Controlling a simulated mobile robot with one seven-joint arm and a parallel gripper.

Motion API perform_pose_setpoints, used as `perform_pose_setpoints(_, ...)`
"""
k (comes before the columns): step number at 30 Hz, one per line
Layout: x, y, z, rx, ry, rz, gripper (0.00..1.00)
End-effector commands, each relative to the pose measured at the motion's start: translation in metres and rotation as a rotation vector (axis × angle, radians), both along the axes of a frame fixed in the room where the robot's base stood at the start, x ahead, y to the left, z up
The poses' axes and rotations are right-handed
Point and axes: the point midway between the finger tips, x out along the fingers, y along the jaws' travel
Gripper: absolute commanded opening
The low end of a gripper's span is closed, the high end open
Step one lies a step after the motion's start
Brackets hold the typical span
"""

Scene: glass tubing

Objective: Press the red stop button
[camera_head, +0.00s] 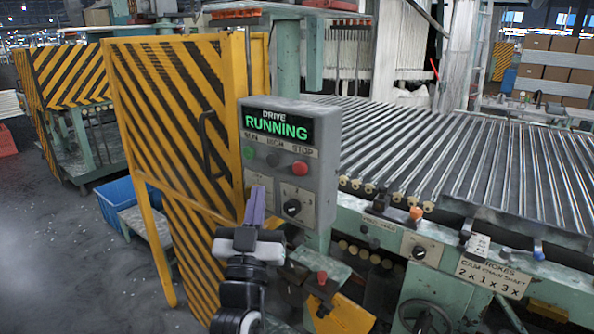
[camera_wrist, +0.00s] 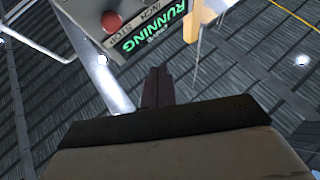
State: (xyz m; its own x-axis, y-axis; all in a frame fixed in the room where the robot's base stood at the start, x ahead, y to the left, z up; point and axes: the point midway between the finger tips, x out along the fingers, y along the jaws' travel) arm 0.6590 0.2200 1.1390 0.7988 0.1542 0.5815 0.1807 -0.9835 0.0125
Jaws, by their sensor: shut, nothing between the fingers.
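The red stop button (camera_head: 299,168) is a round red knob under the word STOP, at the right of the grey control box (camera_head: 325,135). The box's display (camera_head: 277,125) reads DRIVE RUNNING in green. My gripper (camera_head: 256,203) is shut and empty in front of the box's lower left, below and left of the red button. It appears apart from the button. In the wrist view the red button (camera_wrist: 111,21) is at the top left and my shut fingers (camera_wrist: 156,85) point up at lower centre, clear of it. The green and dark buttons are left of the red one.
A yellow-and-black striped gate (camera_head: 165,90) with a dark handle stands just left of the box. A bed of metal rollers (camera_head: 450,160) runs to the right. Below it are levers and knobs, including an orange knob (camera_head: 416,213). A blue crate (camera_head: 125,202) sits on the floor at left.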

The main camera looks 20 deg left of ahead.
Motion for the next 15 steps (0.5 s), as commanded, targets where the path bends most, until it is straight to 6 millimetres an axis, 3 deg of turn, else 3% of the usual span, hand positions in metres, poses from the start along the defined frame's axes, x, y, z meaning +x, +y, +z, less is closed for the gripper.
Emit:
perform_pose_setpoints(7, 0.01, -0.004, 0.003, 0.0, 0.001, 0.0, 0.0)
perform_pose_setpoints(15, 0.046, -0.017, 0.004, -0.001, 0.002, -0.001, 0.0)
